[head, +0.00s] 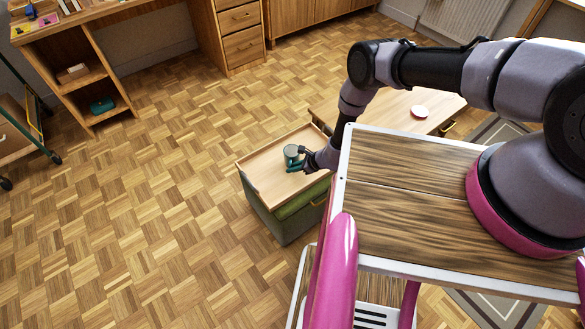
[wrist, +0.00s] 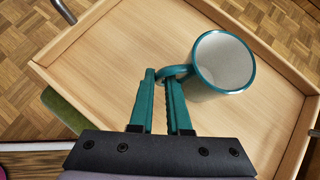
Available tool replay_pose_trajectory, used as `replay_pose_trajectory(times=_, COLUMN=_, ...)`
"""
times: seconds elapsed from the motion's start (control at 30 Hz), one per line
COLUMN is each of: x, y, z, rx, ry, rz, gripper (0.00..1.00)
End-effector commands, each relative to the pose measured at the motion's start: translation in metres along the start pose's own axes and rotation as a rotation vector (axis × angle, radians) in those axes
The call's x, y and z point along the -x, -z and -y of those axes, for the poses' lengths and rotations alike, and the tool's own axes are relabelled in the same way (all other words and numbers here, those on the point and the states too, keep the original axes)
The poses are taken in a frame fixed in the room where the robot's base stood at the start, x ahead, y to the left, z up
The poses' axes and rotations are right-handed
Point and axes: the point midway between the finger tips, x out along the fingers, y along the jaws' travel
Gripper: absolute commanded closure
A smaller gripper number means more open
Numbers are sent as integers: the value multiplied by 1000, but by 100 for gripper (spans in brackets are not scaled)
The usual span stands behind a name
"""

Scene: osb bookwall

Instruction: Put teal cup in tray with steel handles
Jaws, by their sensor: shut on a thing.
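The teal cup (head: 291,155) has a pale inside and shows large in the wrist view (wrist: 222,65), mouth towards the camera. My gripper (head: 300,166) is shut on the cup's handle, and its two fingers (wrist: 167,78) meet the handle at the cup's left side. The wooden tray (head: 262,192) has a low rim and lies on a green padded stool. Its pale floor (wrist: 110,65) is below the cup, with a grey handle (wrist: 63,10) at its edge. I cannot tell whether the cup's base touches the tray floor.
A desk (head: 75,30) with shelves is at the back left. The parquet floor (head: 150,220) left of the stool is clear.

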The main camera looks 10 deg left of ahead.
Motion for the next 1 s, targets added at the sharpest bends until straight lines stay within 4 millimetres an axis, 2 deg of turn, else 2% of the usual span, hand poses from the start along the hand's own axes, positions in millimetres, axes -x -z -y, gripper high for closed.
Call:
replay_pose_trajectory(times=0.3, x=-2, y=1, z=0, rx=0, ry=1, rz=1, gripper=100)
replay_pose_trajectory(times=0.33, x=-2, y=1, z=0, rx=0, ry=1, rz=1, gripper=77)
replay_pose_trajectory(times=0.4, x=-2, y=1, z=0, rx=0, ry=0, rz=1, gripper=55)
replay_pose_trajectory(times=0.77, x=2, y=0, z=0, rx=-1, ry=0, rz=0, gripper=55)
replay_pose_trajectory(times=0.87, x=13, y=0, z=1, rx=-1, ry=0, rz=0, gripper=55)
replay_pose_trajectory(times=1.0, x=39, y=0, z=2, rx=-2, ry=1, rz=-1, gripper=55)
